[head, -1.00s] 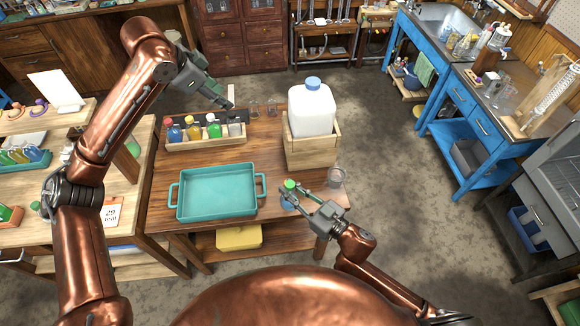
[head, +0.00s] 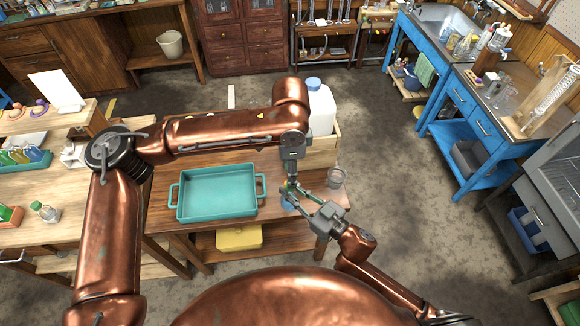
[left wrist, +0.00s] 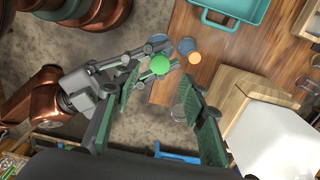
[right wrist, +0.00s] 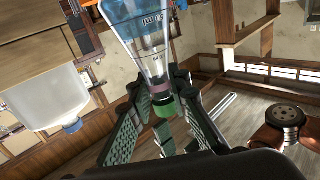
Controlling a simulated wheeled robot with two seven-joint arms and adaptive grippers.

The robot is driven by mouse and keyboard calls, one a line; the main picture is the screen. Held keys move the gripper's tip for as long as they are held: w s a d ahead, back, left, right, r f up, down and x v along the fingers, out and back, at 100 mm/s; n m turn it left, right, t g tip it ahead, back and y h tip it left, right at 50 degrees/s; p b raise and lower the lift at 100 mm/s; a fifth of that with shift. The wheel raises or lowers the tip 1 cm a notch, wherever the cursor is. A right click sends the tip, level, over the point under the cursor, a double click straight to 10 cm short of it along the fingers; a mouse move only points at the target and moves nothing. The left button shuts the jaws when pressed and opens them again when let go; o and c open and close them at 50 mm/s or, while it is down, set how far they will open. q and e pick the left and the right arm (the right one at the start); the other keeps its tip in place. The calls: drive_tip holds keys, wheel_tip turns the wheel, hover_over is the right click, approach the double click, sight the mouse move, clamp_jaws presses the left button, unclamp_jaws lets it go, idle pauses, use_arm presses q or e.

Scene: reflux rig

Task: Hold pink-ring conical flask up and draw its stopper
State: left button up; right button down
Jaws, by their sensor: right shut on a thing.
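The conical flask (right wrist: 150,35) holds blue liquid and has a pink ring (right wrist: 157,87) on its neck. Its green stopper (right wrist: 164,106) sits in the mouth and also shows in the left wrist view (left wrist: 160,65). My right gripper (head: 296,197) is shut on the flask near the table's front right corner; its fingers lie on both sides of the neck in the right wrist view. My left gripper (left wrist: 165,100) is open and empty above the stopper, which shows between and beyond its fingers. In the head view the left gripper and arm partly hide the stopper.
A teal tray (head: 218,207) lies left of the flask on the wooden table. A white jug (head: 321,112) stands in a wooden crate (head: 322,153) behind. A clear beaker (head: 336,178) stands close to the right gripper. My left arm hides the table's back.

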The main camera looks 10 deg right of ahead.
use_arm(q)
drive_tip(key=shift+f, duration=2.8)
clamp_jaws()
drive_tip(key=shift+r, duration=0.15)
drive_tip(key=shift+r, duration=1.9)
